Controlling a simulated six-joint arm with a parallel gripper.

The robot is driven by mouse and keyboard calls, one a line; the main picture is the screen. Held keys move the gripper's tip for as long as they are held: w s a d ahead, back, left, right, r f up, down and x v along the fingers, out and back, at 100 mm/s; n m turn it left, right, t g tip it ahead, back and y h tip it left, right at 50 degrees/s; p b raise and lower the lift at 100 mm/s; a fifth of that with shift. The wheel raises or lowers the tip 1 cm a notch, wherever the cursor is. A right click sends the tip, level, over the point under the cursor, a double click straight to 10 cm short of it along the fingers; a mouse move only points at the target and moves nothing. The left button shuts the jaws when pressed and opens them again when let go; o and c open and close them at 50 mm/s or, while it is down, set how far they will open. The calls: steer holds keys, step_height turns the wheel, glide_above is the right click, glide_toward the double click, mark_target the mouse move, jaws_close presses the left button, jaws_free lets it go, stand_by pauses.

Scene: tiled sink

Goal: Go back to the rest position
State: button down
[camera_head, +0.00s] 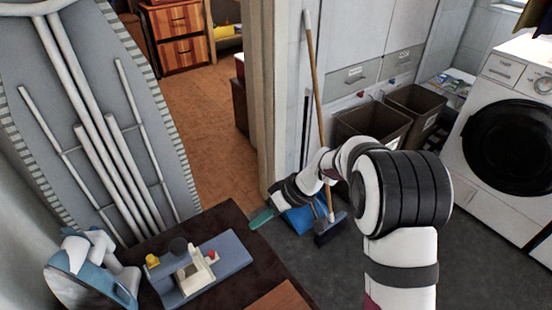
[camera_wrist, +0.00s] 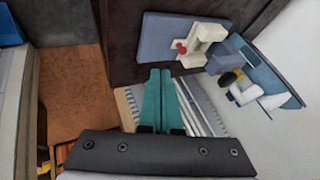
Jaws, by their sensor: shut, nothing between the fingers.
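My gripper (camera_head: 260,219) shows in the head view as teal fingers at the end of my white and black arm, just right of the dark table's edge. In the wrist view my gripper (camera_wrist: 160,74) has its two teal fingers side by side and touching, with nothing between them. The fingers are apart from the blue-grey tray (camera_head: 237,256) on the dark table (camera_head: 222,219). The tray also shows at the top of the wrist view (camera_wrist: 158,40).
A white and blue iron (camera_head: 78,270) stands left of the tray, which carries small parts. An ironing board (camera_head: 85,100) leans at left. A broom (camera_head: 316,70), brown bins (camera_head: 372,121) and a white washing machine (camera_head: 469,182) stand beyond my arm. Grey floor lies right of the table.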

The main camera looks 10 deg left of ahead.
steer(key=s+d+r+m+h, duration=0.1)
steer(key=s+d+r+m, duration=0.35)
steer(key=s+r, duration=0.25)
steer(key=s+d+r+m+h, duration=0.1)
steer(key=s+d+m, duration=0.4)
steer(key=s, duration=0.5)
steer(key=s+d+r+m+h, duration=0.1)
steer(key=s+d+m+h, duration=0.2)
steer(key=s+d+m, duration=0.3)
steer(key=s+d, duration=0.2)
steer(key=s, duration=0.2)
steer(key=shift+s+r+t+h, duration=0.3)
steer(key=shift+s, duration=0.05)
